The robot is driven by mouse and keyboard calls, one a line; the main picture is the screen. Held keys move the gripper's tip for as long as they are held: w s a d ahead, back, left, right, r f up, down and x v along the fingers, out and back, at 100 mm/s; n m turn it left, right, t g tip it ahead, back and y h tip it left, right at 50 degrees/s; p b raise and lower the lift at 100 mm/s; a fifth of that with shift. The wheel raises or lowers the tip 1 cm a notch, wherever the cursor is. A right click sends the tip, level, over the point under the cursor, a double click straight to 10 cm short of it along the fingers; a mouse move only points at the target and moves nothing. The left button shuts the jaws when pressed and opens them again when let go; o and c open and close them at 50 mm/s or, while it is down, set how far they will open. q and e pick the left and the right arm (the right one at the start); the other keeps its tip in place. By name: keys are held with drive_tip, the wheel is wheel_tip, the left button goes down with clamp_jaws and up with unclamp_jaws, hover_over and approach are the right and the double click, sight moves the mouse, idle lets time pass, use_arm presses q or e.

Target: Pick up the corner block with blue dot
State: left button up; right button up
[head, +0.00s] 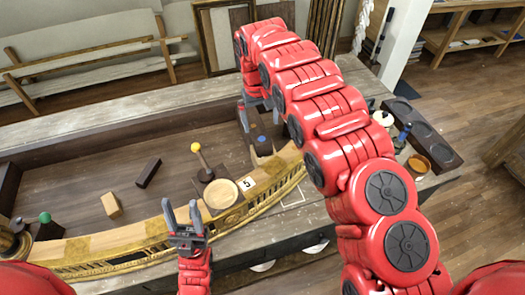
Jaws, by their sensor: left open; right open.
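The corner block with blue dot (263,139) stands inside the console's recessed tray, near the right end of its curved gilt front. Its blue dot shows on the dark top. My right gripper (256,102) is open, pointing down just above and behind this block, apart from it as far as I can tell. The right arm arches over the scene and hides part of the area right of the block. My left gripper (182,206) is open and empty above the gilt front edge, left of the block.
A dark block (148,173) and a tan block (111,205) lie further left. An orange bowl (418,164) sits at the right.

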sight(262, 139)
drive_tip(key=f, duration=0.2)
drive_tip(key=f+p, duration=0.1)
drive_tip(key=shift+w+d+f, duration=0.15)
drive_tip(key=shift+w+f, duration=0.1)
drive_tip(key=shift+f, duration=0.15)
drive_tip(key=shift+s+f, duration=0.15)
drive_tip(key=shift+f, duration=0.3)
drive_tip(key=f, duration=0.1)
drive_tip(key=f+b, duration=0.1)
drive_tip(key=f, duration=0.1)
drive_tip(key=f+b, duration=0.1)
drive_tip(key=f, duration=0.1)
drive_tip(key=shift+w+f, duration=0.1)
drive_tip(key=shift+w, duration=0.3)
drive_tip(key=c, duration=1.4)
